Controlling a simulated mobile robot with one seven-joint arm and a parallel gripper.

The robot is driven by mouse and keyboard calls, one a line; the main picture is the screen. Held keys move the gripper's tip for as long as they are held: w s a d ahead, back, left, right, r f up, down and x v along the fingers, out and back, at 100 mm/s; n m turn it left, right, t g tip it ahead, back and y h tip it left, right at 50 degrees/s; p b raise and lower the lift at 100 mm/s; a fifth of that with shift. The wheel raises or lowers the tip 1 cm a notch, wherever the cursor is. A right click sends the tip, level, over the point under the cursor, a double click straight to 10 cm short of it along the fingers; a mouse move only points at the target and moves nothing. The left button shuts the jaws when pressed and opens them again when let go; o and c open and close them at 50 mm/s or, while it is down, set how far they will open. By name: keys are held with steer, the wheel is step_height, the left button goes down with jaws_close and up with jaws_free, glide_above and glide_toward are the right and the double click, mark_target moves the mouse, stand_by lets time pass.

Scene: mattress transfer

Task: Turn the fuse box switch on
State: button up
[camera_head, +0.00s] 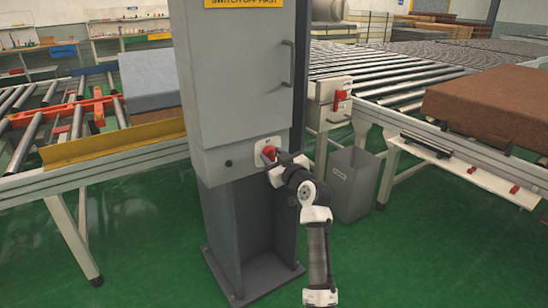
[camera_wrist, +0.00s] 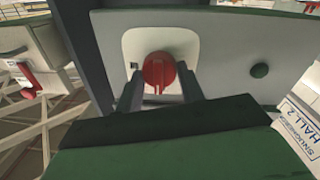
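The fuse box (camera_head: 238,75) is a tall grey cabinet with a handle and a yellow label. Its switch is a red round knob (camera_head: 269,153) on a white plate low on the front. The wrist view shows the red knob (camera_wrist: 159,70) on its pale plate (camera_wrist: 190,45), with a raised bar across its face. My gripper (camera_head: 272,158) is at the knob. In the wrist view my gripper (camera_wrist: 160,80) has its two fingers apart, one on each side of the knob. Contact with the knob is not clear. The fingers partly cover the plate.
A grey bin (camera_head: 355,185) stands right of the cabinet. Roller conveyors (camera_head: 395,65) lie behind it, with a brown mattress block (camera_head: 490,100) at the right. A second red switch (camera_head: 340,99) is on the conveyor end. Green floor is free in front.

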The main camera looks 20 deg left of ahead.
steer(key=shift+c, duration=1.2)
steer(key=shift+m, duration=0.3)
steer(key=m+p, duration=0.2)
steer(key=m, duration=0.2)
steer(key=shift+r, duration=0.1)
steer(key=m+p, duration=0.2)
steer(key=m, duration=0.2)
steer(key=shift+g, duration=0.3)
steer(key=m+p, duration=0.3)
steer(key=m, duration=0.2)
steer(key=shift+w+d+g, duration=0.1)
steer(key=shift+g, duration=0.2)
steer(key=shift+m+p, duration=1.2)
steer(key=shift+m, duration=0.5)
